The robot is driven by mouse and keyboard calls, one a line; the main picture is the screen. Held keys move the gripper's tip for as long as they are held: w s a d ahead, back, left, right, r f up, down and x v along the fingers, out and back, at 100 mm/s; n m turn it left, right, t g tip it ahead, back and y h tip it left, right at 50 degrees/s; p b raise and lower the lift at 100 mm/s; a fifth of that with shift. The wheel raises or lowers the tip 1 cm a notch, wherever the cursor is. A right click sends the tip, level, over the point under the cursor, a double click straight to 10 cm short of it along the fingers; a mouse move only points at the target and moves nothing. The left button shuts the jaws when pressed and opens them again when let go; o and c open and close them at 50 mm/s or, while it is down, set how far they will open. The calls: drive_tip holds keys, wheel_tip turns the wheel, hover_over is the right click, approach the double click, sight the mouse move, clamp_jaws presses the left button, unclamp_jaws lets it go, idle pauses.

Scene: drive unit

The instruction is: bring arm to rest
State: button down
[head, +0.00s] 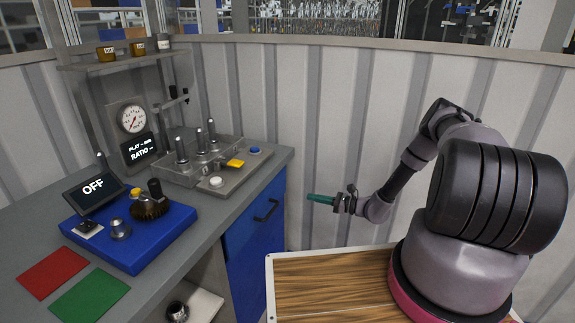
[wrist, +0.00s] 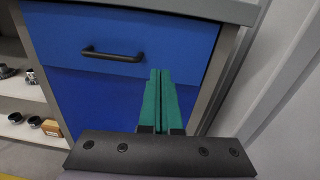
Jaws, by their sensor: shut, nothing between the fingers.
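My gripper (head: 322,199) is held out to the left over the far side of my wooden deck, in front of the corrugated wall. Its green fingers are together with nothing between them. In the wrist view, the gripper (wrist: 161,75) points at the blue cabinet (wrist: 95,50); the fingertips overlap the cabinet front in the picture, and I cannot tell the exact gap. My arm (head: 400,180) is bent and reaches left from its base at the right.
The grey workbench (head: 215,215) on the left carries a blue unit (head: 130,230) with an "OFF" screen, a grey fixture (head: 210,165), and red (head: 53,272) and green (head: 90,296) mats. The blue cabinet's black handle (wrist: 112,54) sticks out. Small parts (wrist: 35,121) lie on open shelves.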

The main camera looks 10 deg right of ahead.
drive_tip(key=s+r+n+g+h, duration=0.35)
drive_tip(key=r+n, duration=0.25)
drive_tip(key=r, duration=1.1)
drive_tip(key=s+r+n+g+h, duration=0.3)
drive_tip(key=r+n+g, duration=0.3)
drive_tip(key=r, duration=1)
drive_tip(key=s+d+r+n+t+h, duration=0.2)
drive_tip(key=s+r+n+t+h, duration=0.1)
drive_tip(key=s+r, duration=0.8)
drive_tip(key=s+d+r+n+t+h, duration=0.3)
drive_tip(key=s+r+t+h, duration=0.1)
drive_tip(key=s+r, duration=0.7)
drive_tip(key=s+t, duration=0.1)
drive_tip(key=s, duration=0.2)
drive_tip(key=shift+s+d+r+n+t, duration=0.25)
drive_tip(key=shift+s+d+n+t, duration=0.05)
drive_tip(key=shift+d+t, duration=0.05)
